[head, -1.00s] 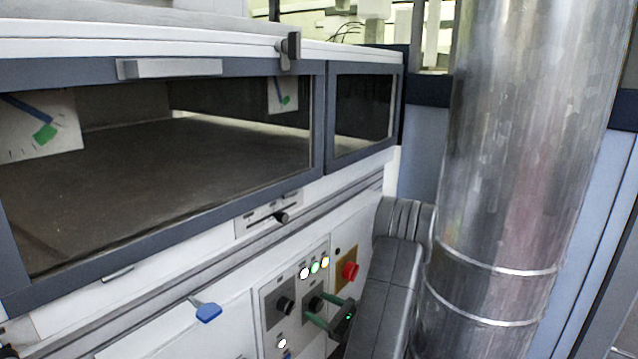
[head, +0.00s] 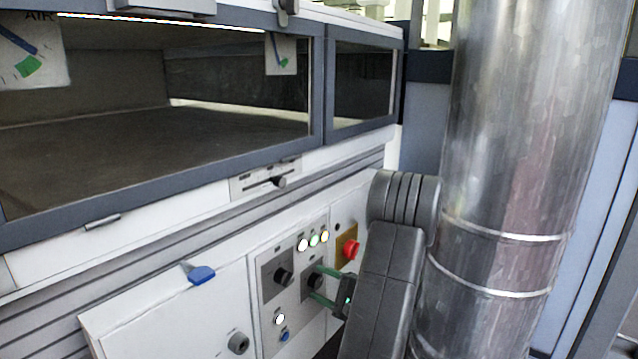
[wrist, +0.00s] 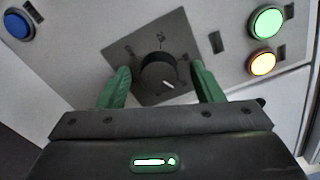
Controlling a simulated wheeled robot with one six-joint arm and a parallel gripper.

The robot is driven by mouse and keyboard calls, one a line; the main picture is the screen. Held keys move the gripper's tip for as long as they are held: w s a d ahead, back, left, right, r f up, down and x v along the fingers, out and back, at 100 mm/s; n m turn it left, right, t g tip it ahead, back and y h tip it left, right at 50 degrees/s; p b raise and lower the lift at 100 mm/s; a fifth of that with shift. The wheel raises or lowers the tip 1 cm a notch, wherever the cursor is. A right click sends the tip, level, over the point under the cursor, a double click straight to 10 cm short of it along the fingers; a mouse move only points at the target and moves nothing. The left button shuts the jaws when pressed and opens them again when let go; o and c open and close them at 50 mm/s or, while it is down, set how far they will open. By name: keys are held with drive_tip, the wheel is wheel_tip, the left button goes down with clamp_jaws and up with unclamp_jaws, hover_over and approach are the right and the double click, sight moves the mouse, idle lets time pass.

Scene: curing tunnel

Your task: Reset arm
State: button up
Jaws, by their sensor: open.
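My gripper (head: 322,286) is at the control panel, partly hidden by my own grey arm in the head view. In the wrist view its two green fingers (wrist: 157,84) are spread apart, one on each side of a black rotary knob (wrist: 160,72) on a dark square plate. A gap shows between the fingers and the knob, and the gripper is empty. The knob (head: 315,280) also shows between the fingers in the head view. Its white pointer mark is toward the lower right in the wrist view.
A second knob (head: 284,277), lit buttons (head: 314,240) and a red emergency button (head: 351,249) are close by. A blue-handled latch (head: 201,274) sticks out at left. The tunnel window (head: 130,140) is above. A thick metal pipe (head: 515,150) stands close to my arm at right.

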drive_tip(key=n+b, duration=0.1)
drive_tip(key=n, duration=0.1)
drive_tip(key=n+b, duration=0.2)
drive_tip(key=n, duration=0.1)
drive_tip(key=shift+f+n, duration=0.2)
drive_tip(key=shift+n, duration=0.1)
drive_tip(key=shift+r+n+b, duration=0.1)
drive_tip(key=shift+n+b, duration=0.25)
drive_tip(key=shift+n, duration=0.95)
